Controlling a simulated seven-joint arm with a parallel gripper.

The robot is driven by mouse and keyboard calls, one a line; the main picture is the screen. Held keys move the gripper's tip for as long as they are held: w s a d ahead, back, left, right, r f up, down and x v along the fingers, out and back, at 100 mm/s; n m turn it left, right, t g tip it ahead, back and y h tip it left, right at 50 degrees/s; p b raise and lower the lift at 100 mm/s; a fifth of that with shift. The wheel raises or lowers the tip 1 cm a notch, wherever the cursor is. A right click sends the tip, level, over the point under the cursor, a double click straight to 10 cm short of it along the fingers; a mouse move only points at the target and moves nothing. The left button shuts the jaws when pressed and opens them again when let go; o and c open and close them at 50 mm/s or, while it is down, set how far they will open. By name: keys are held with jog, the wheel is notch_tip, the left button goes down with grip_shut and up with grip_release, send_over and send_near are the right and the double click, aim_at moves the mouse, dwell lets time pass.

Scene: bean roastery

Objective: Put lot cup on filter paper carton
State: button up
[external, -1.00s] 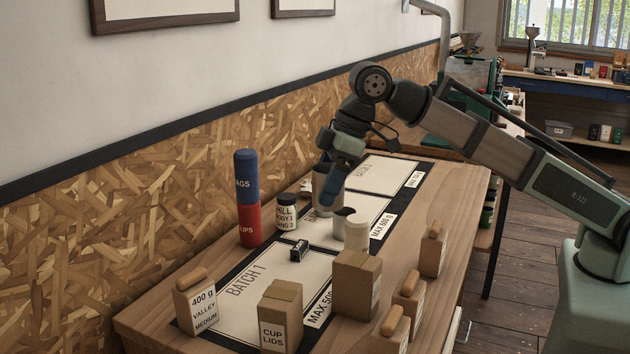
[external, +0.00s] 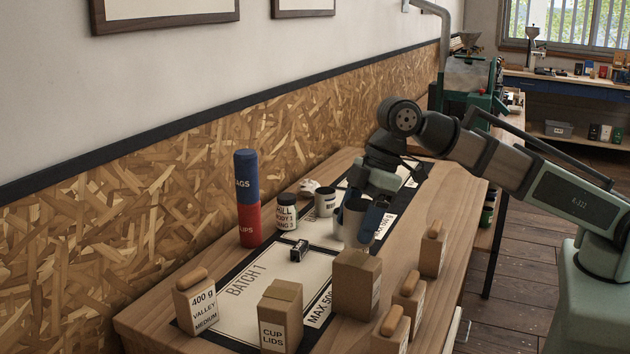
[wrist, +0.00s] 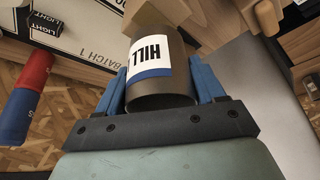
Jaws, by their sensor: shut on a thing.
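The lot cup is a grey cylinder (external: 353,226) in the external view. In the wrist view the cup (wrist: 165,88) shows a white label with a blue band and upside-down "HILL". My gripper (external: 358,216) is shut on its sides, with a blue finger on each side in the wrist view (wrist: 159,82). It holds the cup over the right part of the bench, just behind a plain brown carton (external: 357,284). That carton's side label is not readable, so I cannot tell for sure that it is the filter paper carton. Whether the cup touches anything below is hidden.
A "CUP LIDS" carton (external: 280,318) stands at the front. Several cork-topped bags, one at the right (external: 432,254), line the edge. Another grey cup (external: 325,203), a "HILL" jar (external: 287,213) and a red-blue tube (external: 247,200) stand behind. A small black box (external: 299,250) lies mid-bench.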

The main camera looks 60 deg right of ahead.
jog(key=shift+f, duration=2)
jog(key=shift+f, duration=0.1)
jog(key=o, duration=1.1)
jog(key=shift+v, duration=6.15)
